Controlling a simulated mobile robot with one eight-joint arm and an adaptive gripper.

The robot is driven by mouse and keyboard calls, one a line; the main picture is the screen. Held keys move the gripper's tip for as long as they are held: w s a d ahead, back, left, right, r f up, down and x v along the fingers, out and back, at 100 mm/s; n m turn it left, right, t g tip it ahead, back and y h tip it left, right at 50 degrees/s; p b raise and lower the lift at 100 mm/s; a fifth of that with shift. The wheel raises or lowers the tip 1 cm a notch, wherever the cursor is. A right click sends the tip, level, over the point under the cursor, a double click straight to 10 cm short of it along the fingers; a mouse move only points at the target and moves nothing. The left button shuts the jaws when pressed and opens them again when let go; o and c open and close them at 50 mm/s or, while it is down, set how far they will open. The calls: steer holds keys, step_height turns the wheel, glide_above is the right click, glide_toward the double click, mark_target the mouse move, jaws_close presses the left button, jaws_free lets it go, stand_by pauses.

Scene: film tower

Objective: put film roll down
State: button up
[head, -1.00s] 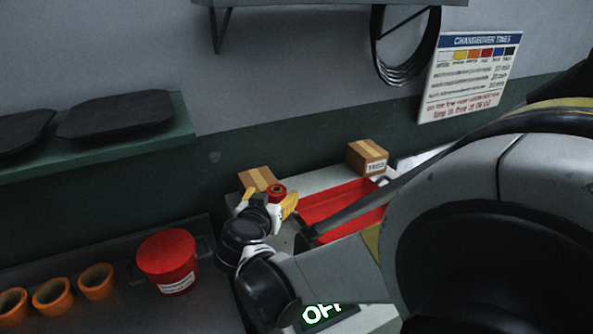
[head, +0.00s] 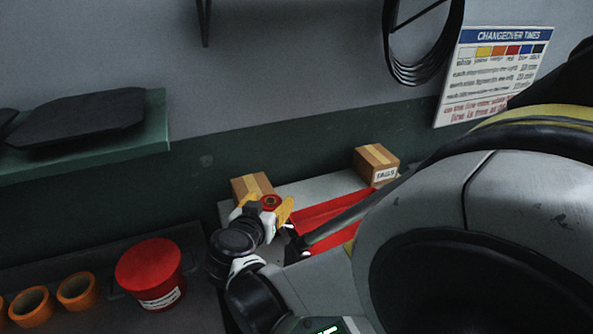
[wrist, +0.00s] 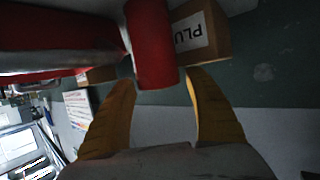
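In the wrist view the red roll (wrist: 152,45) lies at the fingertips (wrist: 160,80). The fingers stand wide apart. A thin gap shows between the roll and the right finger; the left fingertip is very close to the roll or touching it. I cannot tell whether the roll's underside rests on the pale worktop (head: 317,188).
A red tray (head: 325,212) lies right of the roll, partly behind my arm. A cardboard box (head: 251,187) stands close behind the roll, its label readable as "PLU" in the wrist view (wrist: 203,35). Another box (head: 377,165) stands farther right. A red bucket (head: 150,272) and orange rings (head: 77,291) stand left.

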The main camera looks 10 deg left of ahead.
steer(key=c, duration=1)
